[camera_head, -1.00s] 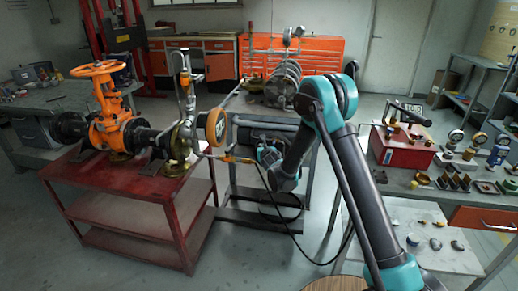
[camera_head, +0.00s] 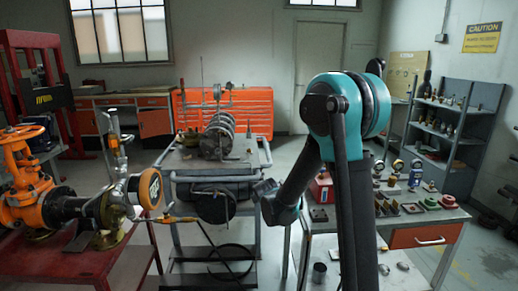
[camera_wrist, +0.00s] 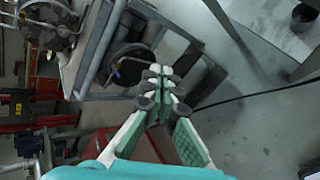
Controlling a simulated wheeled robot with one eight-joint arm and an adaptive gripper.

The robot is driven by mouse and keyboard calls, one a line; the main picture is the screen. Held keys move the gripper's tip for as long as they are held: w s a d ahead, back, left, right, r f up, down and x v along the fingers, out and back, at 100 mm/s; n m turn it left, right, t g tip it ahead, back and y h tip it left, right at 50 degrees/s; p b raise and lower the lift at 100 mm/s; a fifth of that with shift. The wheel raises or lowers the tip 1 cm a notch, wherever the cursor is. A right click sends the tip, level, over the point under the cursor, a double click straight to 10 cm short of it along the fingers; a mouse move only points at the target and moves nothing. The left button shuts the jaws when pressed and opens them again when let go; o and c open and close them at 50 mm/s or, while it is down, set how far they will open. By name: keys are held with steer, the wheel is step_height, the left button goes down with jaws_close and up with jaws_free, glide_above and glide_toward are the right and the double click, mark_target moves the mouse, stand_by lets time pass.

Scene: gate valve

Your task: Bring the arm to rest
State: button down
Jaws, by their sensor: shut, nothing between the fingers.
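My arm, dark with teal joints, stands in the right middle of the head view, its elbow raised and its forearm sloping down to the left. My gripper (camera_wrist: 165,92) shows in the wrist view with its green-padded fingers together and nothing between them; it hangs clear over the floor beside a metal cart. In the head view its fingers cannot be made out near the dark wrist. The orange gate valve (camera_head: 30,185) with its orange handwheel sits on the red bench (camera_head: 70,262) at the left, apart from my arm.
A grey cart (camera_head: 185,160) with coiled equipment stands just left of my forearm. A workbench (camera_head: 440,218) with small parts lies to the right, partly behind my arm. A black cable (camera_wrist: 255,92) runs near my gripper in the wrist view. Open floor (camera_head: 490,255) lies at far right.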

steer(key=s+d+m+g+h, duration=0.2)
steer(key=s+d+m+g, duration=0.1)
steer(key=s+d+m, duration=1.05)
steer(key=s+d+f+m+g, duration=0.1)
steer(key=s+m, duration=0.2)
steer(key=s, duration=0.4)
steer(key=s+d+f+m+g, duration=0.1)
steer(key=s+d+f+m, duration=0.1)
steer(key=s, duration=0.5)
steer(key=s+d+f+m+g+y, duration=0.1)
steer(key=s+m, duration=0.3)
steer(key=s, duration=0.3)
steer(key=shift+d+f, duration=0.3)
